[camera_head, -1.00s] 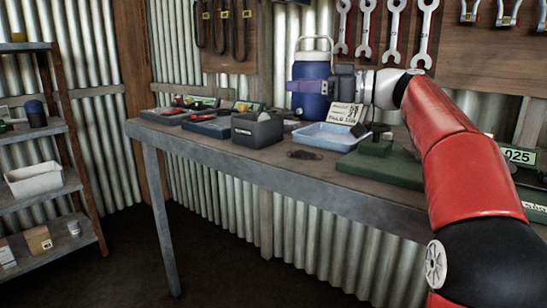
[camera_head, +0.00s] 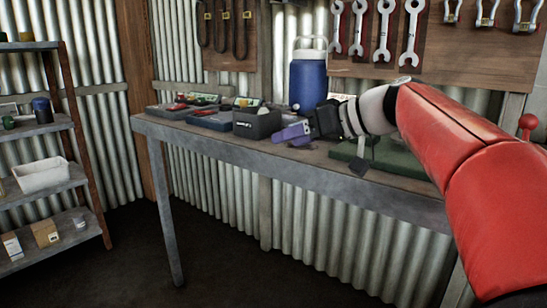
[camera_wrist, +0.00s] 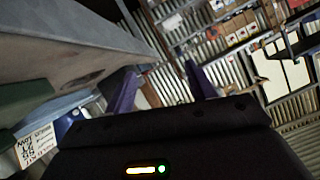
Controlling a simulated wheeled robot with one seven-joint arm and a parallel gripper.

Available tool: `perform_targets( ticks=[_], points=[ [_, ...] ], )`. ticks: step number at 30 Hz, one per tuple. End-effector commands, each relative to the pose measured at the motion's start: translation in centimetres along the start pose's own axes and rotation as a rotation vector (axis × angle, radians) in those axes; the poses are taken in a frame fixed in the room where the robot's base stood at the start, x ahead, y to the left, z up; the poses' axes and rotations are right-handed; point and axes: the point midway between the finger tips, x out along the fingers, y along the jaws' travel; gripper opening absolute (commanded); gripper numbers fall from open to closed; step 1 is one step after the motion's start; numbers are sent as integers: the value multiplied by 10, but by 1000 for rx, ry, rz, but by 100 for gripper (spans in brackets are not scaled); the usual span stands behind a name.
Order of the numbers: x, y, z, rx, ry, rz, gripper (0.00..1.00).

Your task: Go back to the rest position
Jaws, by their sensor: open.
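My gripper (camera_head: 284,135) with purple fingers is held out to the left at the front edge of the workbench (camera_head: 225,146), in the head view. Its fingers point left and look empty. In the wrist view my gripper (camera_wrist: 160,78) shows two purple fingers spread apart with nothing between them. My red arm reaches in from the right and hides part of the bench. I cannot tell whether the gripper touches the bench edge.
A blue jug (camera_head: 308,82), a dark grey bin (camera_head: 257,123) and a green case (camera_head: 400,158) stand on the bench near my gripper. A shelf unit (camera_head: 50,122) stands at the left. The floor (camera_head: 140,250) between is clear.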

Motion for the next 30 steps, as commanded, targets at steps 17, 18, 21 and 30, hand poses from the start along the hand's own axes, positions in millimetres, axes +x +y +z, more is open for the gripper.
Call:
perform_targets(
  ticks=[17,18,21,30],
  points=[
    [-80,-44,338,408,-440,765,55],
    [-84,-44,350,410,-445,795,55],
    [-90,-43,369,413,-449,841,55],
    [-92,-42,376,415,-452,857,55]
  ],
)
